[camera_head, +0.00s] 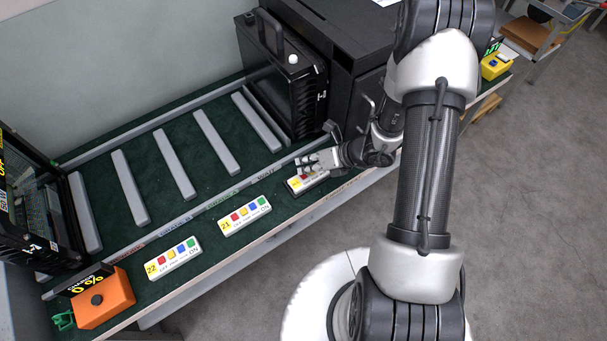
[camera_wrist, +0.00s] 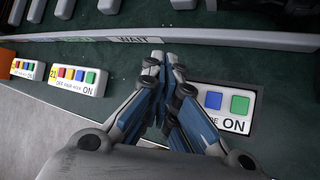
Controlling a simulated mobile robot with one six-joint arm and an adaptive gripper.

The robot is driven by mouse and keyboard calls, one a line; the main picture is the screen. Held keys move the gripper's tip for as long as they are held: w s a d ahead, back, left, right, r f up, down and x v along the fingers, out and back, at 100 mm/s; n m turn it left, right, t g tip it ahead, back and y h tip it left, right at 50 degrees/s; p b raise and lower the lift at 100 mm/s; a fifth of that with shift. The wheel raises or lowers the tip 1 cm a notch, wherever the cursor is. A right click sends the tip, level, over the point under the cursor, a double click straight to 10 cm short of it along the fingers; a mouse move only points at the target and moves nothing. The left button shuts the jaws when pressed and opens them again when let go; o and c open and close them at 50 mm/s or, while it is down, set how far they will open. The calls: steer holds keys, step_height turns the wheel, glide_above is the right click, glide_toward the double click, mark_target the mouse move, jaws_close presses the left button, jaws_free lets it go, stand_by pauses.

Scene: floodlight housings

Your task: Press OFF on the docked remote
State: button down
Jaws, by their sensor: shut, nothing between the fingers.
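The docked remote (camera_head: 296,184) is a white strip in a dark dock near the front edge of the bench, mostly covered by my gripper (camera_head: 309,163) in the head view. In the wrist view the remote (camera_wrist: 238,123) shows a blue button, a green button and the word ON. Its left part, where OFF would be, is hidden behind my fingers. My gripper (camera_wrist: 163,58) is shut and empty, with its fingers over the remote's left part. I cannot tell whether the fingertips touch it.
Two similar white remotes, numbered 21 (camera_head: 245,215) and 22 (camera_head: 173,258), lie to the left. An orange box (camera_head: 104,301) with a dark knob sits at the front left. Black floodlight housings (camera_head: 292,85) stand by the grey-slatted rack. A yellow button box (camera_head: 494,67) is far right.

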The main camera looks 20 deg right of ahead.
steer(key=shift+r+p, duration=1.95)
steer(key=shift+r, duration=0.6)
steer(key=shift+f, duration=0.1)
